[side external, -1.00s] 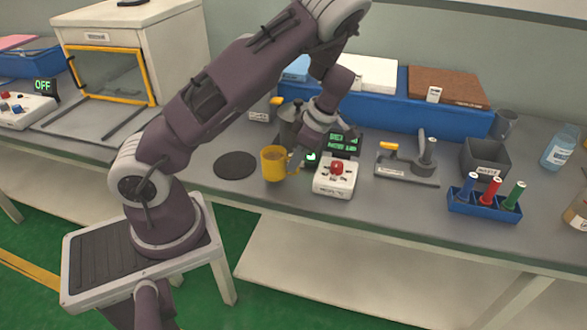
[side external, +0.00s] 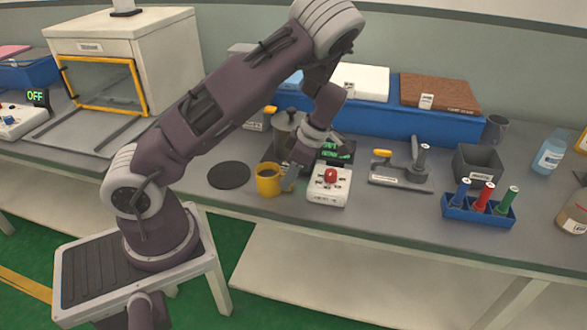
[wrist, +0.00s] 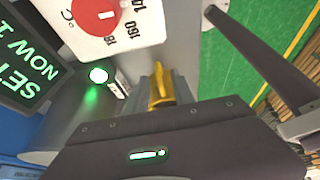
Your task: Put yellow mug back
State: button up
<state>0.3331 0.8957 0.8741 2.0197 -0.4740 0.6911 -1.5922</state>
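The yellow mug (side external: 267,181) is upright in the side external view, just right of the round black coaster (side external: 229,175) and apart from it. I cannot tell whether its base touches the bench. My gripper (side external: 288,182) reaches down at the mug's right side, where the handle is. In the wrist view, a yellow piece of the mug (wrist: 157,88) shows between the grey fingertips of my gripper (wrist: 165,85), which look closed on it. The mug's body is hidden in the wrist view.
A white control box with a red knob (side external: 330,175) stands close right of my gripper, with a green-lit display (side external: 335,150) behind. A tube rack (side external: 478,210) and grey bin (side external: 478,163) are further right. An oven-like cabinet (side external: 120,70) is at the left.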

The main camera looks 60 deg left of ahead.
jog(key=v, duration=1.1)
jog(key=s+d+r+m+t+h, duration=0.1)
jog(key=s+d+r+m+t, duration=0.3)
jog(key=s+m, duration=0.6)
jog(key=s+d+r+m+t+h, duration=0.2)
jog(key=s+d+r+m+t, duration=0.2)
jog(key=s+d+r+m, duration=0.5)
jog(key=s+r+m, duration=0.1)
jog(key=m, duration=0.7)
jog(key=shift+d+t, duration=0.35)
jog(key=shift+t, duration=0.05)
